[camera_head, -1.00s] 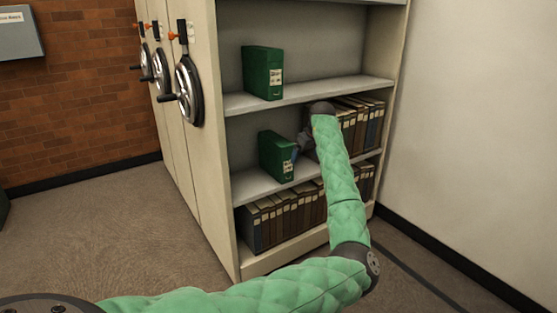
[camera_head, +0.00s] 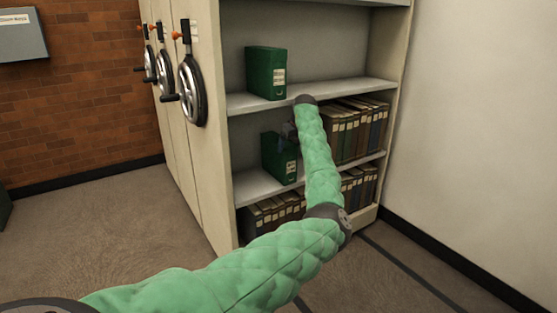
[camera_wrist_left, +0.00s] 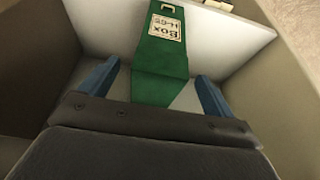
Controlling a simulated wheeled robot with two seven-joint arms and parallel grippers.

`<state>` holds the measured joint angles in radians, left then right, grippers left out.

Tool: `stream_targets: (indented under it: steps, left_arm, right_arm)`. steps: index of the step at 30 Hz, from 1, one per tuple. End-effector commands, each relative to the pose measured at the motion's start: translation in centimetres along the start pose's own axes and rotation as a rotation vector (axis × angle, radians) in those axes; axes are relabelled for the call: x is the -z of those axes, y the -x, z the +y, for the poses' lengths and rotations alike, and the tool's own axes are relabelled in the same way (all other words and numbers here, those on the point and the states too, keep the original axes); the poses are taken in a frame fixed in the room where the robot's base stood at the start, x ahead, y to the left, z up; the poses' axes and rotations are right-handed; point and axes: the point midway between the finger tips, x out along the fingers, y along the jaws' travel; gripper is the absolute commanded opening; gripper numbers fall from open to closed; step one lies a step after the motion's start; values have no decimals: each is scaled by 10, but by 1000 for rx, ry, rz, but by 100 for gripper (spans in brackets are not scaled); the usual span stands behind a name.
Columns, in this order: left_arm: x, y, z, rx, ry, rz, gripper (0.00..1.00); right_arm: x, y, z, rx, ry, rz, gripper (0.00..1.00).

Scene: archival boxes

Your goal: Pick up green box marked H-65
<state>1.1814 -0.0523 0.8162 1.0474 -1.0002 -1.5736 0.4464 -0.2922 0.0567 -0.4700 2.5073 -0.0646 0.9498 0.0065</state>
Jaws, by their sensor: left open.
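A green box (camera_head: 279,159) stands on the middle shelf, its upper right partly hidden by my left gripper. In the left wrist view a green box (camera_wrist_left: 160,60) with a pale label reading "Box H-65" lies between the two blue fingers. My left gripper (camera_wrist_left: 158,72) is open, with a visible gap between each finger and the box. In the head view the left gripper (camera_head: 288,132) is small and dark, at the top of the middle-shelf box. Another green box (camera_head: 265,72) stands on the shelf above; its label is too small to read. My right gripper is out of view.
The upper shelf (camera_head: 330,92) edge runs just above my left gripper. Rows of brown and dark volumes (camera_head: 352,130) fill the right of the middle shelf and the bottom shelf. The shelving's side panel with black handwheels (camera_head: 190,90) is at left.

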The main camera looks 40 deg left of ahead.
Motion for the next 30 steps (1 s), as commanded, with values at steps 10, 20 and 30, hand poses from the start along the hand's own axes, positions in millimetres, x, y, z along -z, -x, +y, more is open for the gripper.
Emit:
stream_targets:
  steps: [10,20,30]
  left_arm:
    - [2,-45,-1,0,0,0,89]
    - [2,-50,0,-1,0,1,85]
    - [2,-50,0,0,0,1,18]
  right_arm:
    - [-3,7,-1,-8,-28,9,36]
    - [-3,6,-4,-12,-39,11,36]
    - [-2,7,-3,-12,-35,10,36]
